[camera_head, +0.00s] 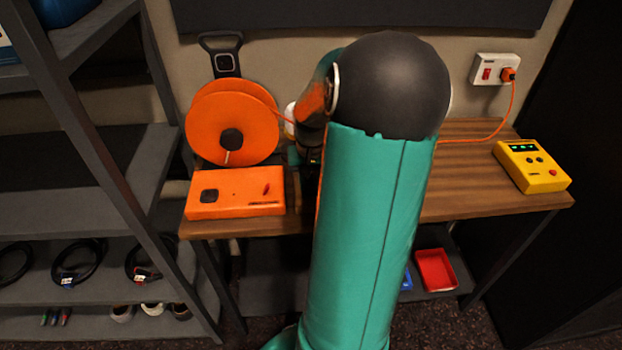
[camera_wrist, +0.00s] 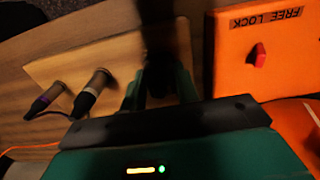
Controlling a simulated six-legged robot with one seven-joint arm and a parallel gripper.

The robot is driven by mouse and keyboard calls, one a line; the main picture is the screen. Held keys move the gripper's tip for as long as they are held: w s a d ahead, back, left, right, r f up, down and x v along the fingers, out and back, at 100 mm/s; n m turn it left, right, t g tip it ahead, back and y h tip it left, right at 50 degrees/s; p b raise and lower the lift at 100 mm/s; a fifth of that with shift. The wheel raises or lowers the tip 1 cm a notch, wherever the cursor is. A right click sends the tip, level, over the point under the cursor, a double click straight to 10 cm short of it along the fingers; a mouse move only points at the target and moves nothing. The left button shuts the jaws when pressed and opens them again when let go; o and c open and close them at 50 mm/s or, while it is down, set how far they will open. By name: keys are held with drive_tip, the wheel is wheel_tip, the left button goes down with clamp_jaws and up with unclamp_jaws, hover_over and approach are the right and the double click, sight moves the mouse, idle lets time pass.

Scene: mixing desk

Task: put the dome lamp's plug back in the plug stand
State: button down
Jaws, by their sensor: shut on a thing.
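In the wrist view my gripper (camera_wrist: 160,92) has its green fingers shut on a dark, blurred thing (camera_wrist: 160,55), which I take to be the dome lamp's plug. Its outline merges with a dark shadow, so I cannot tell whether it touches the board. A pale wooden board (camera_wrist: 75,65), apparently the plug stand, lies under and left of the fingers. In the head view my arm hides most of the gripper and the stand. I cannot make out the dome lamp.
An orange box (camera_head: 235,193), marked FREE LOCK in the wrist view (camera_wrist: 268,50), is close right of the fingers there. An orange reel (camera_head: 232,125) stands behind it. A yellow box (camera_head: 532,166) sits at the desk's right end. An orange cable runs to the wall socket (camera_head: 494,70).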

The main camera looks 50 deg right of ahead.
drive_tip(key=shift+f, duration=0.35)
drive_tip(key=c, duration=1)
unclamp_jaws()
drive_tip(key=shift+o, duration=0.2)
wheel_tip(320, 180, up, 14)
